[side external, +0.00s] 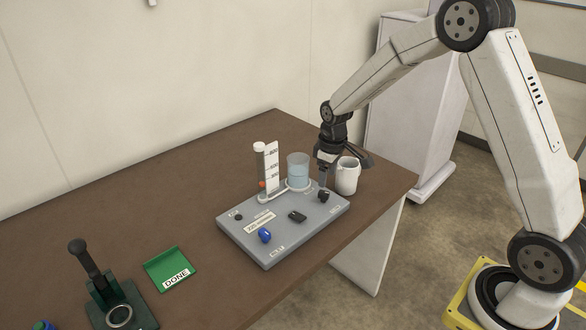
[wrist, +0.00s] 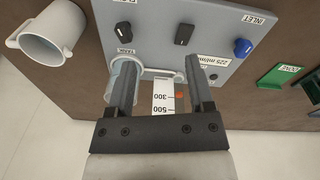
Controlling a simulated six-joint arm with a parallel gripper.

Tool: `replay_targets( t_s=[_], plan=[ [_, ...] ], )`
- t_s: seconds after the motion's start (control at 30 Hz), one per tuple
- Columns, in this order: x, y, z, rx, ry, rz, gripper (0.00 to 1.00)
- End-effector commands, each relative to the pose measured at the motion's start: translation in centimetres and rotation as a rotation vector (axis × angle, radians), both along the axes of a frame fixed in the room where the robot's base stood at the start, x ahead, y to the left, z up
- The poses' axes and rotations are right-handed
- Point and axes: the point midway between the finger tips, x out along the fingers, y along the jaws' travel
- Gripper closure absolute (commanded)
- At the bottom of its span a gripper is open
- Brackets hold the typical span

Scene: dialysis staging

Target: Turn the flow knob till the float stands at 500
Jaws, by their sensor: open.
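A grey panel (side external: 245,244) carries a black knob (side external: 323,196) at its right end, a dark knob (side external: 297,216) in the middle and a blue knob (side external: 265,235); I cannot tell which is the flow knob. The flow tube with its white scale (side external: 272,165) stands at the back edge. Its orange float (side external: 262,184) sits low, and in the wrist view the float (wrist: 180,95) shows near the 300 mark.
A beaker of bluish liquid (side external: 298,174) stands behind the panel, with a white mug (side external: 347,177) just right of my gripper. A green DONE tray (side external: 165,264) and a dark green lever device (side external: 103,302) are at the left. The table behind the tray is clear.

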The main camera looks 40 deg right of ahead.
Motion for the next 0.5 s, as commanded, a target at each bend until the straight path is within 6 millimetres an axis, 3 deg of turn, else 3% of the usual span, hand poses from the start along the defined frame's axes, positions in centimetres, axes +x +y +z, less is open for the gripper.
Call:
replay_targets(
  t_s=[0.2,0.5],
  plan=[
    [3.5,-3.3,-2.6,0.002,0.042,0.066,0.32],
    [5.5,-5.9,-4.7,0.008,0.076,0.125,0.32]
  ],
)
